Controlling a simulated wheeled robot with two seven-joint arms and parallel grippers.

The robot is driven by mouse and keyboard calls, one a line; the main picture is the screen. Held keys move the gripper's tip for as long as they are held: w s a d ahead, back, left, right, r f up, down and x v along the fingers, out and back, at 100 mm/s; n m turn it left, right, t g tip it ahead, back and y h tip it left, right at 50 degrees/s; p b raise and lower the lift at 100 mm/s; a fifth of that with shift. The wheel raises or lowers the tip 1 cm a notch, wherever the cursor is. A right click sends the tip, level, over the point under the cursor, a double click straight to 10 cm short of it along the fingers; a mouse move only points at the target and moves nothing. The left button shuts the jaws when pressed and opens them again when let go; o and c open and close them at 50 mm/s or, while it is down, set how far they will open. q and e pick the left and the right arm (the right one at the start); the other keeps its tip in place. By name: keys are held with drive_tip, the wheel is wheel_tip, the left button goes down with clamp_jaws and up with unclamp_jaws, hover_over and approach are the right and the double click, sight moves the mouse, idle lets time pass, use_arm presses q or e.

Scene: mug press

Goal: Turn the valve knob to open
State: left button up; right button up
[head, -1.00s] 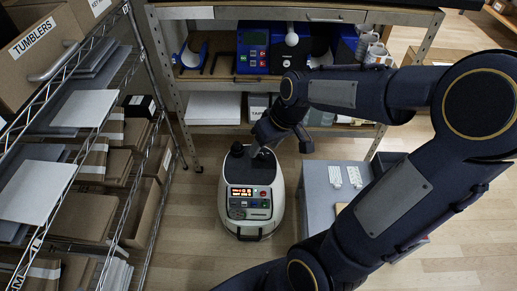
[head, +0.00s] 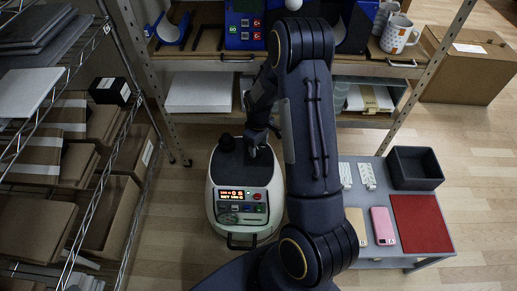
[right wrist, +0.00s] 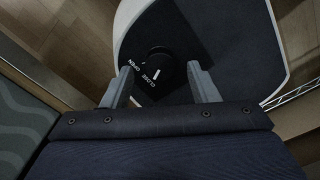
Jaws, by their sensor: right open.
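The valve knob (right wrist: 172,76) is black and sits on the dark top of a rounded white machine, beside white OPEN and CLOSE lettering. The machine (head: 243,229) stands on the floor with a lit red display on its front panel. My right gripper (head: 254,148) reaches down over the machine's top in the head view. In the right wrist view its two fingers (right wrist: 162,80) are spread, one on each side of the knob, with gaps visible. My left gripper is not in view.
A wire shelf (head: 120,170) with boxes stands at left. A shelf unit (head: 260,64) with mugs (head: 399,34) stands behind the machine. A low grey table (head: 440,243) at right holds a black bin (head: 415,168), a red mat (head: 421,224) and two phone-like items.

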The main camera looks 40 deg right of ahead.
drive_tip(key=shift+f, duration=0.85)
drive_tip(key=c, duration=1)
drive_tip(key=shift+m, duration=0.4)
drive_tip(key=m, duration=0.4)
drive_tip(key=shift+p, duration=0.35)
drive_tip(key=shift+m+p, duration=0.45)
drive_tip(key=shift+m, duration=2.05)
